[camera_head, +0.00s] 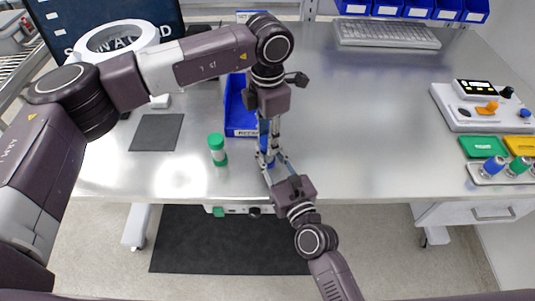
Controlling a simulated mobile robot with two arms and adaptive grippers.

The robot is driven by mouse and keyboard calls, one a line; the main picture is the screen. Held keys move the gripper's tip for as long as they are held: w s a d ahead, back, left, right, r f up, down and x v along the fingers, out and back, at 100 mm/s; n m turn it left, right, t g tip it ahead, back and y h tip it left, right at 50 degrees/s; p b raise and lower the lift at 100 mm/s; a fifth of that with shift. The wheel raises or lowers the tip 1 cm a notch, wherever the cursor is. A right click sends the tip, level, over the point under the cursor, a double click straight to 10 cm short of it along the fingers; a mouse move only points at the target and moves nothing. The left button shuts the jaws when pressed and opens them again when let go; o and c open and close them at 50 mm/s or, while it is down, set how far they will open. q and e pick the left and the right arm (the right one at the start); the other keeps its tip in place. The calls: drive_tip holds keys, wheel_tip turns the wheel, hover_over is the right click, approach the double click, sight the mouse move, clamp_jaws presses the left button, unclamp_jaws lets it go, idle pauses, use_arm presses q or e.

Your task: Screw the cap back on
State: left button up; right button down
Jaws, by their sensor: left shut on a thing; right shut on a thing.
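A blue-ended container (264,134) stands between my two grippers near the front of the table, mostly hidden by the fingers. My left gripper (268,143) comes down from above and is shut on its upper part, which looks like the blue cap. My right gripper (268,160) reaches up from the front edge and is shut around the lower part, where some blue shows. I cannot tell whether the cap and the body touch or how far the cap is threaded.
A green-capped container (217,150) stands upright just left of the grippers. A blue bin (238,122) is close behind them. A dark square mat (156,132) lies at left. A tray (500,174) with blue and green containers is far right. The table's centre right is clear.

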use_arm(q)
drive_tip(key=m, duration=0.8)
drive_tip(key=shift+m, duration=0.3)
drive_tip(key=o, duration=1.4)
drive_tip(key=shift+c, duration=0.2)
wheel_tip(320, 180, up, 12)
use_arm(e)
drive_tip(key=c, duration=1.6)
unclamp_jaws()
